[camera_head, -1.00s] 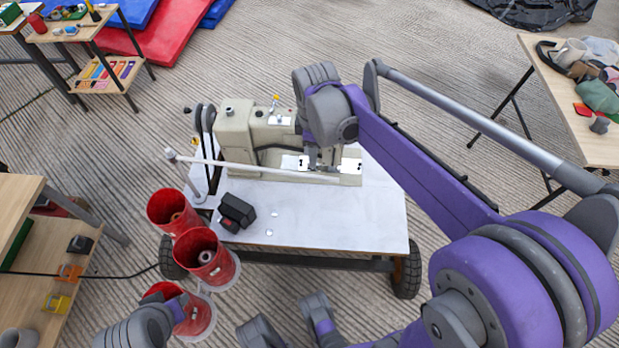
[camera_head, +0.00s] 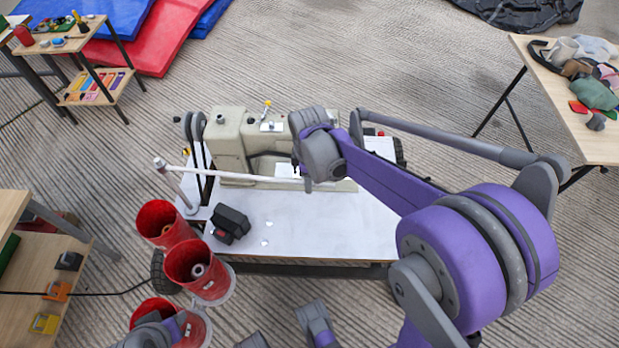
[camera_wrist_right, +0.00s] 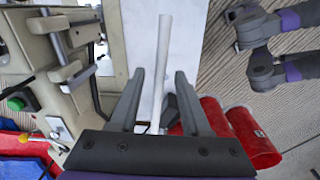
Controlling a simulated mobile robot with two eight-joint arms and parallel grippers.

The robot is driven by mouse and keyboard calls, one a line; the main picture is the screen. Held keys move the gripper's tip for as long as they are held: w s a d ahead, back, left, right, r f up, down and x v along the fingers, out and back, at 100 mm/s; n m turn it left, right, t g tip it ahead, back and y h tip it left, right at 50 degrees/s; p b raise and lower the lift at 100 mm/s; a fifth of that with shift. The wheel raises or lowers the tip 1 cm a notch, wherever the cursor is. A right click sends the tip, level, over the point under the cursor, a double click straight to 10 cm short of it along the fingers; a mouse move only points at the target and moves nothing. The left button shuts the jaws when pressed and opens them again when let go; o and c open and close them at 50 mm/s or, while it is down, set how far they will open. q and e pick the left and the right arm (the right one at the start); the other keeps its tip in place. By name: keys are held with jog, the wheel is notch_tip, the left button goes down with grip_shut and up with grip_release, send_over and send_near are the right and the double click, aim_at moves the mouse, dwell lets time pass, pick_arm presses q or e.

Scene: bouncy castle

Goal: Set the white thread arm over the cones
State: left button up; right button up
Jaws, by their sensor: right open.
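The white thread arm (camera_head: 235,176) is a thin rod running right from the top of a post (camera_head: 177,187) at the table's left edge, in front of the sewing machine (camera_head: 228,143). Red buckets (camera_head: 163,222) stand below and left of the post; a pale cone (camera_head: 198,270) shows inside one. My right gripper (camera_head: 307,184) is at the rod's right end. In the right wrist view my right gripper (camera_wrist_right: 160,88) is open, with the white rod (camera_wrist_right: 163,60) lying between its fingers, not clamped.
The white sewing table (camera_head: 320,225) has bare room in front of the machine. A black box (camera_head: 230,223) sits on its left part near the buckets. Wooden shelves (camera_head: 25,270) stand at the left, and a cluttered table (camera_head: 560,95) stands at the right.

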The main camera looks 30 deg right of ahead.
grip_shut()
dwell(1.4)
